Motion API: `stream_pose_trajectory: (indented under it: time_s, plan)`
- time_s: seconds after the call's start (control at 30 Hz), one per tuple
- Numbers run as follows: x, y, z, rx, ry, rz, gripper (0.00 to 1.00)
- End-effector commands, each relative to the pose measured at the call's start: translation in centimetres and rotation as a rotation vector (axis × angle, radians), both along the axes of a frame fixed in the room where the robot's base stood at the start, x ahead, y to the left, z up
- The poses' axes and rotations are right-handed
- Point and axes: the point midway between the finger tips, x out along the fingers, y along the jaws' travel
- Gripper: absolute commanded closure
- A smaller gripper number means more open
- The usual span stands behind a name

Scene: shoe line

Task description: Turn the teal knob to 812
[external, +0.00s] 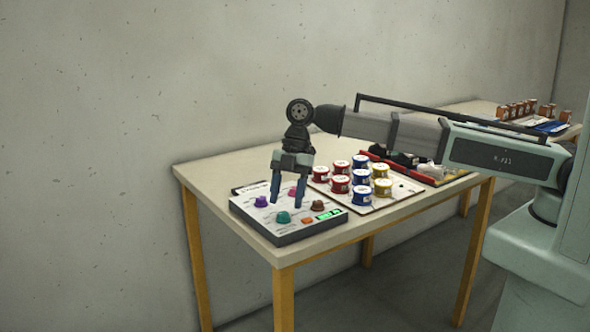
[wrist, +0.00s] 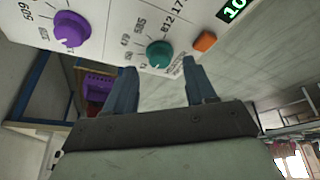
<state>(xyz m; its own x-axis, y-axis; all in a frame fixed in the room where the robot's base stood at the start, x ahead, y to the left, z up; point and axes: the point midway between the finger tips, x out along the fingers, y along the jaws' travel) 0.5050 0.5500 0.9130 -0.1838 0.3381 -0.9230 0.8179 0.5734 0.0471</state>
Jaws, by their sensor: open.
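The teal knob (external: 283,217) sits at the front edge of a white control panel (external: 244,209) on the table. In the wrist view the teal knob (wrist: 158,54) has printed numbers around it, 812 among them. Its exact pointer direction is too small to tell. My gripper (external: 287,205) is open above the panel, fingers pointing down. In the wrist view my gripper (wrist: 157,75) has its two fingers apart, with the teal knob beyond the gap between the tips. The fingers appear apart from the knob and hold nothing.
A purple knob (wrist: 70,30), an orange button (wrist: 205,41) and a green display (wrist: 230,9) are near the teal knob. A brown knob (external: 318,205) and a pink knob (external: 293,191) share the panel. Several paint tins (external: 340,184) stand on a board to the right.

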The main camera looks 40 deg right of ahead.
Motion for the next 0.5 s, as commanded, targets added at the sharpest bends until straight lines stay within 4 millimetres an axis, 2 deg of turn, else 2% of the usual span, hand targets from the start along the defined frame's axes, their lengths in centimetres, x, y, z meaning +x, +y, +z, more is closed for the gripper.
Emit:
stream_pose_trajectory:
  time_s: [0.2, 0.5]
  plan:
    - [-0.4, 0.6, -1.7, -0.001, 0.001, 0.000, 0.45]
    - [-0.4, 0.8, -2.1, 0.001, -0.001, 0.000, 0.45]
